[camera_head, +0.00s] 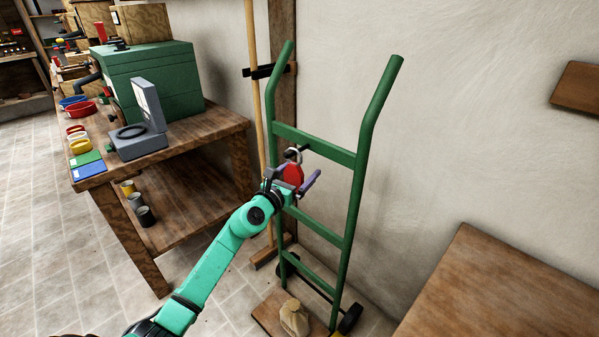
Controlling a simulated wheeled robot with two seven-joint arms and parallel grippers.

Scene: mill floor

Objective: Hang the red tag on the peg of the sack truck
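The green sack truck (352,200) stands upright against the wall. My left gripper (294,176) is in front of it, just below its upper crossbar. Its two fingers stand apart, one on each side of the red tag (293,173). The tag shows its broad face, and I see a gap towards the right finger. My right gripper is out of view.
A wooden workbench (190,140) with a green chest (155,85), a grey open case (140,143) and coloured trays stands at left. A broom (256,100) leans behind the truck. A brown tabletop (500,290) fills the lower right. A small sack (294,317) sits on the truck's base.

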